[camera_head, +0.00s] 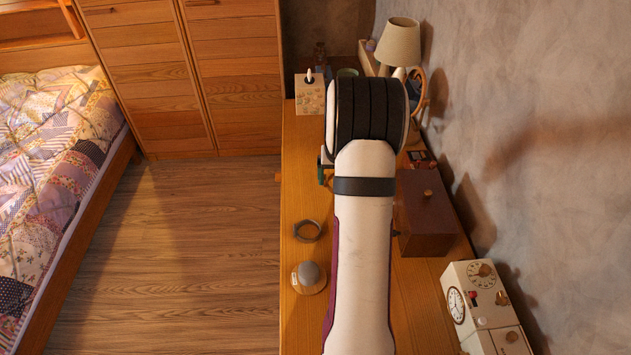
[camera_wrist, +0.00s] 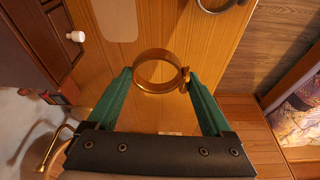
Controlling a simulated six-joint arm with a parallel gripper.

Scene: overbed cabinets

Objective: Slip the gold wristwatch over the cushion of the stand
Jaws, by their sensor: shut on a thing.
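The gold wristwatch (camera_wrist: 157,88) shows in the wrist view as a closed ring between the two green fingers of my gripper (camera_wrist: 159,73). My gripper is shut on it, with its fingertips at opposite sides of the band. The watch is held above the wooden top, with its opening facing the camera. A pale tan pad with a rounded end (camera_wrist: 116,18) lies beyond it at the top edge; I cannot tell whether it is the stand's cushion. In the head view my arm covers most of the gripper, the watch and that area.
A dark ring-shaped band (camera_head: 307,231) and a grey-domed object (camera_head: 309,276) stand on the wooden top (camera_head: 300,195) left of my arm. A brown box (camera_head: 426,213) and a cream box with dials (camera_head: 482,290) stand right. A lamp (camera_head: 399,42) is at the back.

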